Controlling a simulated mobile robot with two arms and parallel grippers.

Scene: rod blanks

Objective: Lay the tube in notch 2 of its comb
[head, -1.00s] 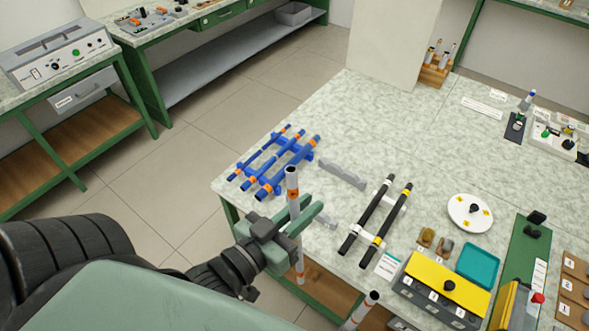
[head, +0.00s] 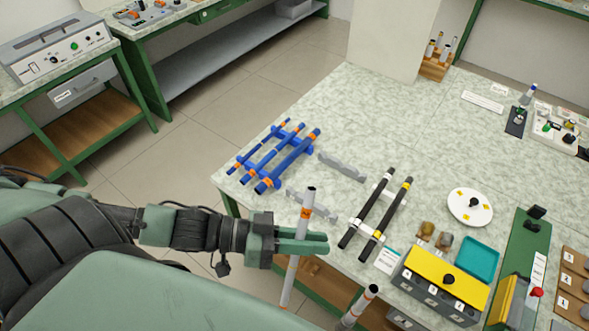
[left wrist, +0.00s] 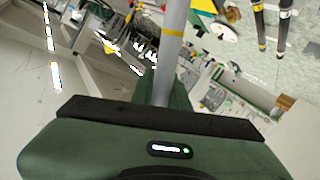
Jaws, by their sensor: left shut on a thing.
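My left gripper (head: 300,243) is shut on a pale grey-white tube (head: 295,262) with orange bands. The tube is nearly upright, slightly tilted, at the near left edge of the table. It also shows in the left wrist view (left wrist: 171,45), rising from between the jaws (left wrist: 165,95). Behind it on the table lie two separate grey notched comb bars, the far one (head: 341,167) and the near one (head: 312,206). No tube lies across them. The near bar is partly hidden behind the tube and gripper. The notch numbers cannot be read. My right gripper is not in view.
Left of the grey bars, a blue comb (head: 246,163) carries several blue rods. Right of them, black rods (head: 369,208) lie on white supports. A second pale tube (head: 360,304) stands at the bottom. A yellow-topped box (head: 446,276) stands to the right.

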